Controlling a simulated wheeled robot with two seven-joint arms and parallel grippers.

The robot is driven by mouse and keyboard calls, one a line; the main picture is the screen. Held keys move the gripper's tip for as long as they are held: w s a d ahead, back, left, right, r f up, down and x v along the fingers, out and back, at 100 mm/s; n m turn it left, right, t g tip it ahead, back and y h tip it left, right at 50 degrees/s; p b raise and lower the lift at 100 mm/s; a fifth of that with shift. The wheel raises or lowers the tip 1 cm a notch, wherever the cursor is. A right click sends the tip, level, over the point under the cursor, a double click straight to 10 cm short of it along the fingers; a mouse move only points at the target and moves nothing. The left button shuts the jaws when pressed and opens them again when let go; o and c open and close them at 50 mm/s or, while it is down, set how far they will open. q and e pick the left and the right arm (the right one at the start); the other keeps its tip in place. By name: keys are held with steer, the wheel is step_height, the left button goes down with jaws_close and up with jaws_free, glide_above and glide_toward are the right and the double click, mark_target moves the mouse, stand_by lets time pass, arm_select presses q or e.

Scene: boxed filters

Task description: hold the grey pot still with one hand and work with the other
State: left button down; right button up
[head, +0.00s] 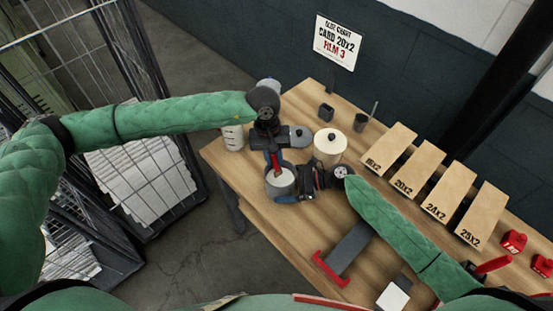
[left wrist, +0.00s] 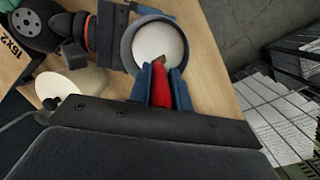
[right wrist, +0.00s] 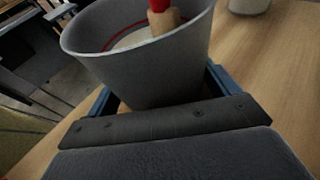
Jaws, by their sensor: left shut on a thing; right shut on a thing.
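The grey pot (head: 281,184) stands near the table's left front edge, with a pale white surface and a red line inside. My right gripper (head: 300,184) is shut on its side; the right wrist view shows the pot's wall (right wrist: 140,75) between the blue fingers. My left gripper (head: 274,158) is shut on a red-handled tool (left wrist: 160,88) above the pot. The tool's light-brown end (right wrist: 163,22) reaches inside the rim in the right wrist view. I cannot tell whether it touches the contents.
A cream canister (head: 330,144) with a black knob, a grey lid-like disc (head: 301,137) and a white jar (head: 232,138) stand close behind. Labelled wooden boxes (head: 417,167) line the right. A red-ended grey tool (head: 348,249) lies in front. A wire cage (head: 120,170) stands left.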

arm_select(q)
steer(key=shift+s+d, duration=0.15)
steer(key=shift+s, duration=0.45)
steer(key=shift+s+d, duration=0.15)
steer(key=shift+s, duration=0.4)
steer(key=shift+w+a, duration=0.45)
steer(key=shift+w+r, duration=0.1)
steer(key=shift+r, duration=0.05)
steer(key=s+d+v, duration=0.1)
steer(key=v, duration=0.7)
steer(key=shift+r, duration=0.25)
stand_by(0.5)
steer(key=shift+s+r, duration=0.1)
stand_by(0.7)
